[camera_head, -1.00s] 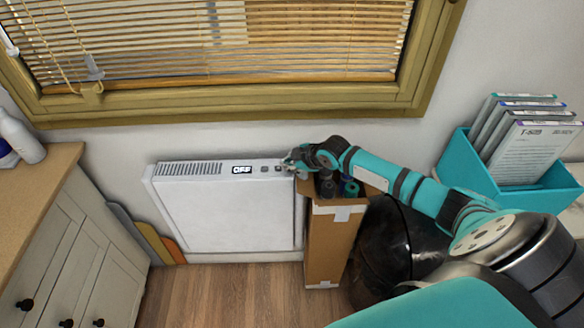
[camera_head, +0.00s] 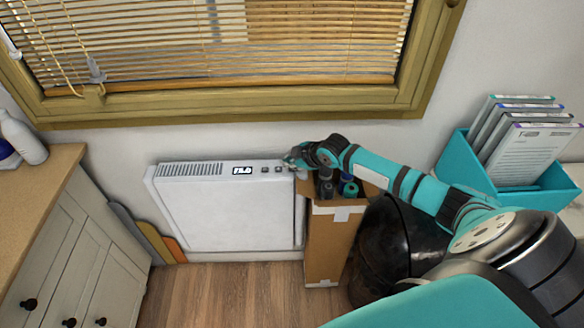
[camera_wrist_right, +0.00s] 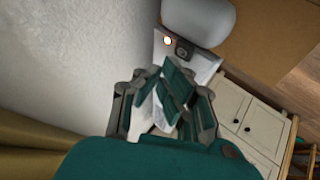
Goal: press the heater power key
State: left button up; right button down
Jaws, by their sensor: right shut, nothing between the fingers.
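The white heater (camera_head: 225,215) stands against the wall under the window. Its top panel has a lit black display (camera_head: 242,170) with small white characters that are hard to read, and small dark keys (camera_head: 265,169) to the right of it. My right gripper (camera_head: 289,161) is shut and empty at the right end of that panel; contact with a key cannot be told. My left gripper is out of view.
A cardboard box (camera_head: 328,245) with dark rolled items stands close to the heater's right side, under my right forearm. A black bag (camera_head: 388,250) is beside it. A teal file holder (camera_head: 535,200) is at right, a cabinet (camera_head: 75,255) at left. Floor before the heater is clear.

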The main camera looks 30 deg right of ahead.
notch_tip(320, 180, up, 6)
jog(key=p, duration=0.5)
jog(key=shift+f, duration=0.1)
